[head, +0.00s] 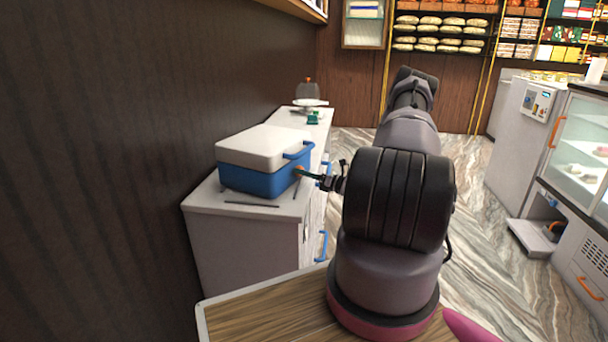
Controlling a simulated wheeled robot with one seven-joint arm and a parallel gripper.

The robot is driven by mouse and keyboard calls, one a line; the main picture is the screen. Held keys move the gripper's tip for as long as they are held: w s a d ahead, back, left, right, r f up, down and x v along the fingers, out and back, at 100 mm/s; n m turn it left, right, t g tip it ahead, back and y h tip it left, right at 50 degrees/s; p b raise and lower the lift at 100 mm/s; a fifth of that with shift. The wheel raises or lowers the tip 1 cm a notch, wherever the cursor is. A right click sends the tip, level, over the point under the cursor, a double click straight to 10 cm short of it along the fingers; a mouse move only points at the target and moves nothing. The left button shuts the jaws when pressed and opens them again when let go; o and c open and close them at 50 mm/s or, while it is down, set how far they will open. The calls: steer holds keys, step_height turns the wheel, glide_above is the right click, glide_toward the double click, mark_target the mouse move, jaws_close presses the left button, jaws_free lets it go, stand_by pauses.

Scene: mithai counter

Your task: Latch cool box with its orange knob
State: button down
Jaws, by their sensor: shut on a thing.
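The cool box (262,182) has a blue body, a white lid (262,147) and a blue handle on its right side. It stands on a pale counter (200,200) against the dark wall, and its lid looks down on the body. The small orange knob (299,170) is on the box's right-hand face. My gripper (306,174) reaches in from the right and is shut at the knob. The fingertips are small in the picture and partly cover the knob. The exact turn of the knob is too small to tell.
Thin dark sticks (252,204) lie on the counter in front of the box. A scale-like item (309,103) and a small green thing (313,118) stand at the counter's far end.

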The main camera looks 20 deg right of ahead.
steer(key=shift+m, duration=0.4)
steer(key=shift+c, duration=1.3)
jaws_free()
steer(key=v, duration=1.1)
steer(key=shift+f, duration=0.1)
